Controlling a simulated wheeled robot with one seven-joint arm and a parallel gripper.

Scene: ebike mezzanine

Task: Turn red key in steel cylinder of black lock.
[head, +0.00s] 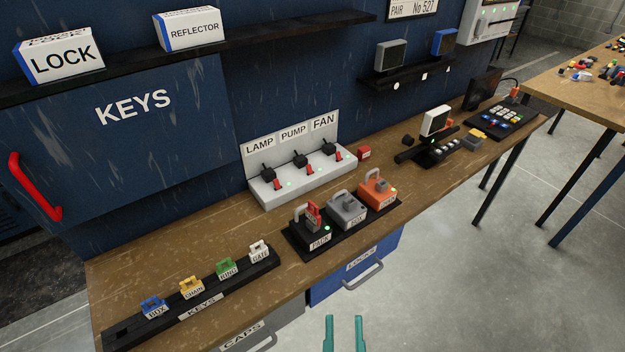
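The black lock (303,237) stands on a dark tray at the front of the wooden bench, left of the other two locks. Its label seems to read PACK. A red key (313,211) stands upright at its top, beside the pale shackle. The steel cylinder is too small to make out, and I cannot tell the key's turn angle. A small green light shows by the lock's right side. My gripper (343,330) is at the bottom edge, with two teal fingers apart and nothing between them. It is well below the lock in the picture, clear of the bench.
A grey lock (346,210) and an orange lock (378,191) stand right of the black lock. A switch box (305,186) is behind. A key rack (205,301) with blue, yellow, green and white keys lies front left. Drawer handles (363,277) stick out below the bench.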

